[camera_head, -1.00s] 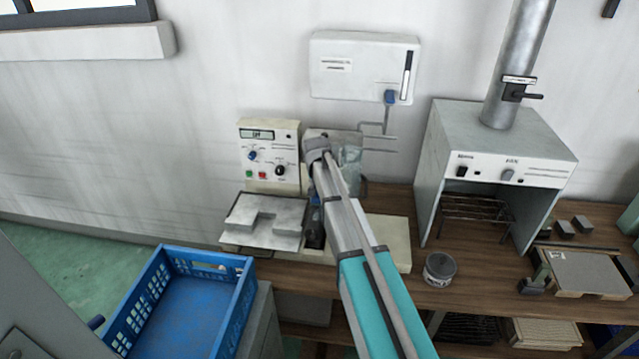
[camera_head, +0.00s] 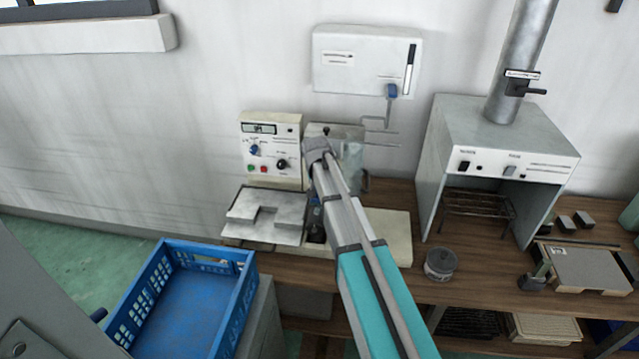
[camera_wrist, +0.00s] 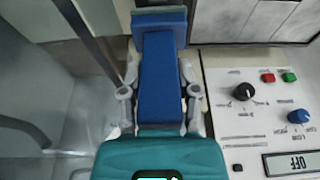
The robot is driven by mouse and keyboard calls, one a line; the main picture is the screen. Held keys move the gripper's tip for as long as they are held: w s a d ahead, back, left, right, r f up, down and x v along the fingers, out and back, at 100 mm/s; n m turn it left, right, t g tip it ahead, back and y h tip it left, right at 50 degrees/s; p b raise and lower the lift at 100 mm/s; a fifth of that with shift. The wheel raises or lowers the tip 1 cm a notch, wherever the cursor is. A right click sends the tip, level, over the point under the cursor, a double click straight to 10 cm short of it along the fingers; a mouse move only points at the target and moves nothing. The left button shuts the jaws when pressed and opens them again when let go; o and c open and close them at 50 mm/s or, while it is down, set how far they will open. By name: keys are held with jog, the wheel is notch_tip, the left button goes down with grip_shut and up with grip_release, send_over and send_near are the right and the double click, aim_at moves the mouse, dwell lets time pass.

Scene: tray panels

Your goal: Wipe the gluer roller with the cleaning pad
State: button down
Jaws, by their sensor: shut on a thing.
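The gluer (camera_head: 272,150) stands against the wall, with a control panel and a pale plate (camera_head: 268,215). Its display also shows upside down in the wrist view (camera_wrist: 292,163) and reads OFF. My gripper (camera_wrist: 160,92) is shut on the blue cleaning pad (camera_wrist: 160,60), which runs forward between the fingers to a wider blue end. In the head view my arm covers most of the gripper, low beside the plate's right side. I cannot make out the roller in either view, nor tell whether the pad touches it.
A metal tank (camera_head: 350,155) stands behind my arm, close beside the gripper in the wrist view. A blue crate (camera_head: 245,300) is at front left. A small round tin (camera_head: 440,264) and a grey hooded unit (camera_head: 500,140) stand to the right on the wooden bench.

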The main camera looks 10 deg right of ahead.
dwell(0.4)
jog(key=shift+s+a+f, duration=0.1)
jog(key=shift+s+a, duration=0.2)
jog(key=shift+s, duration=0.55)
jog(key=shift+s+a+f, duration=0.1)
jog(key=shift+s+a, duration=0.15)
jog(key=shift+s, duration=0.55)
jog(key=shift+w, duration=0.1)
jog(key=shift+w+d+r, duration=0.1)
jog(key=shift+w+d, duration=0.2)
jog(key=shift+w, duration=0.5)
jog(key=shift+w+d+r, duration=0.1)
jog(key=shift+w+d, duration=0.15)
jog(key=shift+w, duration=0.5)
jog(key=shift+w+d+f, duration=0.1)
jog(key=shift+w+d, duration=0.2)
jog(key=shift+w, duration=0.45)
jog(key=shift+w+d+f, duration=0.1)
jog(key=shift+w+d, duration=0.15)
jog(key=shift+w, duration=0.5)
jog(key=shift+w+r, duration=0.1)
